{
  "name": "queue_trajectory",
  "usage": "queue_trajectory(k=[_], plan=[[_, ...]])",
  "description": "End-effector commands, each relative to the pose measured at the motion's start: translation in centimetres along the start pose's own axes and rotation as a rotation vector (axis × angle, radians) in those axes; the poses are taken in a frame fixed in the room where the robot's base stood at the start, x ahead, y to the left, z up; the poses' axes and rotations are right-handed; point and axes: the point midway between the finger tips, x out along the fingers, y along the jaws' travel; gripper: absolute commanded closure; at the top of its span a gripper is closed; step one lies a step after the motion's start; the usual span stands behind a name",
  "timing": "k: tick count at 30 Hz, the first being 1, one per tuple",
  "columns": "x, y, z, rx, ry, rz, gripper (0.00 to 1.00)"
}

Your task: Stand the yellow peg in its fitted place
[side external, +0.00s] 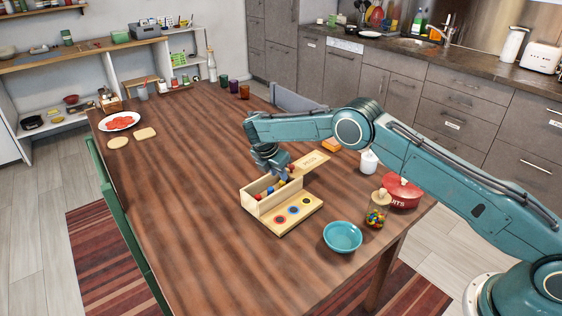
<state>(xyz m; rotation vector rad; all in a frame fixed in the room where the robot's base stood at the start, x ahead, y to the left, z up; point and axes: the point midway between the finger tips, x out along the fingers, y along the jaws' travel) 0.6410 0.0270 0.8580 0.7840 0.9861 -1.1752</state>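A pale wooden box (256,204) stands on the table, with its lid (311,161), marked PEGS, raised at the back right. Small coloured pegs show inside, blue and red among them. A small yellow spot that may be the yellow peg (270,189) shows there, partly hidden. A wooden board (285,229) along the box's front right has three ringed places: red (281,218), blue (293,210) and orange-yellow (306,202). My gripper (277,174) points down into or just over the box, near the lid. Its fingers are too small and hidden to show whether they hold anything.
A teal bowl (342,237), a jar of coloured sweets (377,214) and a red tin (402,192) stand to the right. A white jar (369,161) is behind. A plate with red food (119,121) is at the far left. The table left of the box is clear.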

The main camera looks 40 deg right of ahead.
Motion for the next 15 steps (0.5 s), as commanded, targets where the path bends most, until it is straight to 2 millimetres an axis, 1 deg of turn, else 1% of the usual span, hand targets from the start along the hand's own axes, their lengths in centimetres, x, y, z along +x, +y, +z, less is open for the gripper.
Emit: queue_trajectory(k=[1,9,15], plan=[[-1.0,0.1,-0.1,0.000,0.001,0.004,0.73],[-5.3,0.1,-0.1,-0.001,0.002,0.003,0.73],[-7.2,0.1,0.0,0.000,0.000,0.001,0.73]])
